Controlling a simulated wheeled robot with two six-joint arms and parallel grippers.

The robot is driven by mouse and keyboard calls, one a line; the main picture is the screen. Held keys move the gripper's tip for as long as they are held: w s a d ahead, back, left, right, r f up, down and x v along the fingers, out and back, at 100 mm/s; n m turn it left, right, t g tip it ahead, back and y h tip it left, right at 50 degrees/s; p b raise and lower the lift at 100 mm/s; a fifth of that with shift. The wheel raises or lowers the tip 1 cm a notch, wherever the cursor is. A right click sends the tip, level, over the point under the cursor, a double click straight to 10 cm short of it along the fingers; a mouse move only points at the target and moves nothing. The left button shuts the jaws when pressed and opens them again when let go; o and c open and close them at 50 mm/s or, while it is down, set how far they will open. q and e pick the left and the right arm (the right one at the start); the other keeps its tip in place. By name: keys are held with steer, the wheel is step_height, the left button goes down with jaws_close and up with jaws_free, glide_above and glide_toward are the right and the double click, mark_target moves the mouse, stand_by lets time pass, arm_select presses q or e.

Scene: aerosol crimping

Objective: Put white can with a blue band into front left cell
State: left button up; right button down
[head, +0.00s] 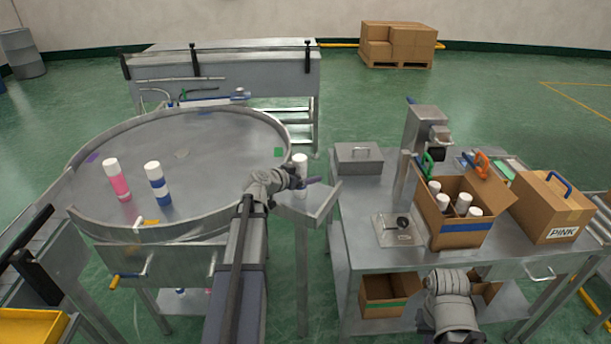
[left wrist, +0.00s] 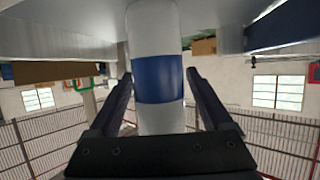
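The white can with a blue band (left wrist: 158,80) is upright between the two fingers of my left gripper (left wrist: 160,72). The fingers lie close along its sides; whether they press on it is not clear. In the head view my left gripper (head: 303,181) is at the can (head: 300,162), over the small side shelf (head: 318,205) right of the round table; the hand covers the band. The open cardboard box (head: 452,239) with a blue stripe holds several white-topped cans, and its cell walls are hard to make out. My right gripper is not in view.
The round table (head: 215,140) carries a pink-and-white can (head: 118,182) and a blue-banded can (head: 158,186). Around the box stand a press (head: 425,125), a clear plate fixture (head: 396,229), a metal lidded box (head: 358,157) and a closed PINK carton (head: 550,208).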

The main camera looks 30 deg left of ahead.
arm_select(q)
steer(key=shift+r, duration=0.1)
steer(key=shift+s+r+p, duration=0.1)
steer(key=shift+r+p, duration=0.1)
steer(key=shift+p, duration=0.1)
steer(key=p+v, duration=0.4)
steer(key=v, duration=0.7)
steer(key=shift+s, duration=0.35)
steer(key=shift+r, duration=0.1)
